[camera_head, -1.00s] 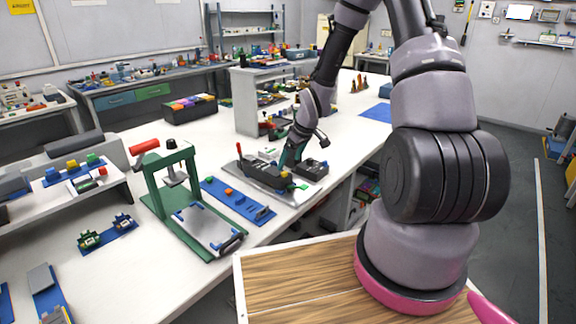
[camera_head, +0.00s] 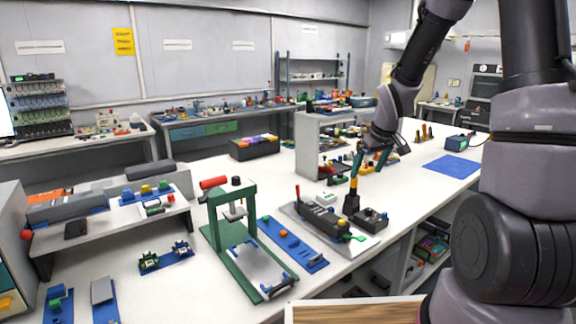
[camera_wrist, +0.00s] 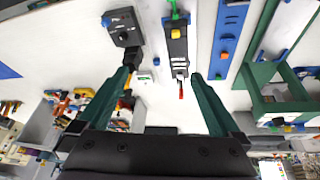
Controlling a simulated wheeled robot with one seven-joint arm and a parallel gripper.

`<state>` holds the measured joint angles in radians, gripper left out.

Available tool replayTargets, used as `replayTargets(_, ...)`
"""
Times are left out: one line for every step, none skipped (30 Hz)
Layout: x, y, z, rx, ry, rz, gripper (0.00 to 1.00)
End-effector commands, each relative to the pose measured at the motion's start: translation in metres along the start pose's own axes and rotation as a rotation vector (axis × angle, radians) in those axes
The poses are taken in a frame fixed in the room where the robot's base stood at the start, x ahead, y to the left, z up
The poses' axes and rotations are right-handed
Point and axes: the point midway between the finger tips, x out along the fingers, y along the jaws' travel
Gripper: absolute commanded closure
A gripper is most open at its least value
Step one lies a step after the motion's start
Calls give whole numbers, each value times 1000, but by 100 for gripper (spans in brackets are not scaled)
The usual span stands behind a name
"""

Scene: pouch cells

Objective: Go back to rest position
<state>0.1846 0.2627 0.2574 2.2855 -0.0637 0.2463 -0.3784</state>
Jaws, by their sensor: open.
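My gripper (camera_head: 368,165) is raised above the white workbench (camera_head: 345,280), over the area of a dark sealing device and a small black box. Its two green fingers are spread apart. In the wrist view my gripper (camera_wrist: 159,78) shows nothing between the fingertips except bench surface and part of the dark device below. My arm reaches in from the right of the head view.
The dark device (camera_head: 322,216) lies on a grey plate, with the black box (camera_head: 370,219) beside it. A black holder with a yellow-topped tool (camera_head: 352,200) stands close below the gripper. A green press (camera_head: 216,232) stands left.

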Motion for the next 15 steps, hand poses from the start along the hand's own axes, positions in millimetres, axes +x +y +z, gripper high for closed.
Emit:
replayTargets(-27,0,-2,35,16,21,0)
replayTargets(-41,1,-1,61,20,30,0)
replayTargets(-60,0,2,98,28,41,0)
replayTargets(-73,-1,3,125,34,47,0)
replayTargets(-87,-2,5,152,41,52,0)
replayTargets(-104,-3,9,190,51,59,0)
replayTargets(-117,-5,12,217,59,62,0)
replayTargets(-130,-7,15,246,68,64,0)
replayTargets(-147,-10,20,283,81,65,0)
replayTargets(-159,-12,24,312,90,64,0)
replayTargets(-171,-15,29,342,99,63,0)
replayTargets(-187,-19,35,380,114,59,0)
replayTargets(-198,-22,40,408,123,54,0)
replayTargets(-209,-26,45,438,134,48,0)
replayTargets(-223,-30,53,476,149,38,0)
